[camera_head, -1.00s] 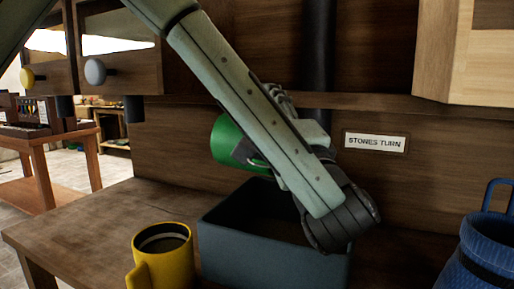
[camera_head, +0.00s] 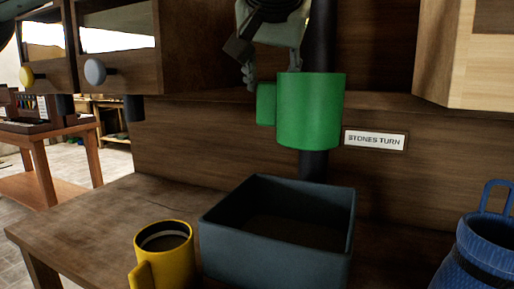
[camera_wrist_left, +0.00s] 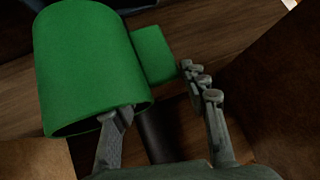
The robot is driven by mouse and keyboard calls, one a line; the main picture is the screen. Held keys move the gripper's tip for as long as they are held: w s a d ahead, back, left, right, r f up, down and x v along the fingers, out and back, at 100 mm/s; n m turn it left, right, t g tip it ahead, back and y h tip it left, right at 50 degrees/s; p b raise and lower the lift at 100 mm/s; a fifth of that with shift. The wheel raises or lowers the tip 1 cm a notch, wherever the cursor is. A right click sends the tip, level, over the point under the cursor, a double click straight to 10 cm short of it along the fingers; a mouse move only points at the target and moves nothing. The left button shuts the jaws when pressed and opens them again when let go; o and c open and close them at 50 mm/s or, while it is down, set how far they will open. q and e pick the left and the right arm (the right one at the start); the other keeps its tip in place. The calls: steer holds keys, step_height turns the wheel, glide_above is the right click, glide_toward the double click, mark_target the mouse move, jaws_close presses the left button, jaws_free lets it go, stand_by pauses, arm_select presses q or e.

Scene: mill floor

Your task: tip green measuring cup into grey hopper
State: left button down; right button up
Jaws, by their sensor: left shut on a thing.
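The green measuring cup (camera_head: 310,112) hangs in the air above the back of the grey hopper (camera_head: 275,256), apart from it. It looks close to upright, its handle block pointing left; its inside is hidden. My left gripper (camera_head: 252,82) is above and left of the cup, shut on it. In the left wrist view, one finger of the gripper (camera_wrist_left: 160,95) is at the rim of the cup (camera_wrist_left: 85,65) and the other is beside the handle. The hopper is an open box on the bench, its floor dark. My right gripper is not in view.
A yellow mug (camera_head: 165,258) with dark contents stands close left of the hopper. A blue ribbed vessel (camera_head: 480,250) is at the right edge. A "STONES TURN" sign (camera_head: 376,140) and a dark vertical pipe (camera_head: 319,45) are behind. The bench (camera_head: 100,225) is clear at left.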

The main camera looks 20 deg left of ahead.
arm_select(q)
steer(key=shift+r, duration=0.1)
steer(key=shift+r, duration=1.9)
